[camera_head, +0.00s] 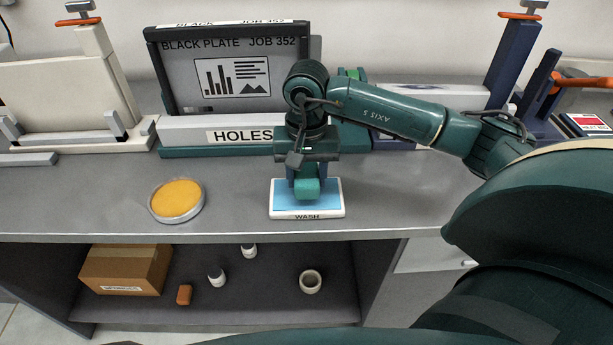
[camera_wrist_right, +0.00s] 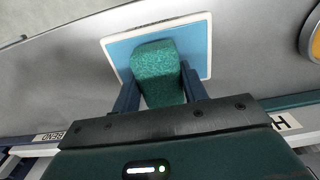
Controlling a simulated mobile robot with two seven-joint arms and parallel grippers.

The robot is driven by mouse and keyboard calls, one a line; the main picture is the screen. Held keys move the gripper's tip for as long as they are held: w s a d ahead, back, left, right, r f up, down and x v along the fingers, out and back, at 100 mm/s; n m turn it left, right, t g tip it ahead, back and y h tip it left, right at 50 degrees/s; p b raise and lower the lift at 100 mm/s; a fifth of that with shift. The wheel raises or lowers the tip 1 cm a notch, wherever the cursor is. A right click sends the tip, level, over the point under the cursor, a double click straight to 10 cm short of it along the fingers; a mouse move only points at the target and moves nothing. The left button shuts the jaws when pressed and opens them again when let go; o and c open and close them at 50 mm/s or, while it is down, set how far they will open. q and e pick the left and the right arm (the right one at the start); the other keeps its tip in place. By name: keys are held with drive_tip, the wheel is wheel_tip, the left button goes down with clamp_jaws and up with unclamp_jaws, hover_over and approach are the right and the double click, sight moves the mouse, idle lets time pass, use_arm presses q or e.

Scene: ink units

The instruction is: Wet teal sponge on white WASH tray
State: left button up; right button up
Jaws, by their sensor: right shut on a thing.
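The white WASH tray (camera_head: 283,212) lies on the grey counter near its front edge, with a flat blue surface inside its white rim. The teal sponge (camera_head: 307,188) is between the fingers of my right gripper (camera_head: 306,180), over the blue surface. In the right wrist view the sponge (camera_wrist_right: 158,72) is clamped by the two dark fingers, with the tray (camera_wrist_right: 193,30) behind it. I cannot tell whether the sponge touches the blue surface. My left gripper is not in view.
A round dish with an orange-yellow pad (camera_head: 176,199) sits left of the tray. Behind stands a framed black plate (camera_head: 232,75) above a HOLES label. The lower shelf holds a cardboard box (camera_head: 125,269), small bottles and a cup (camera_head: 310,282). The counter right of the tray is clear.

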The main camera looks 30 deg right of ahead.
sight(307, 173)
drive_tip(key=shift+r+p, duration=0.85)
drive_tip(key=shift+r, duration=1.6)
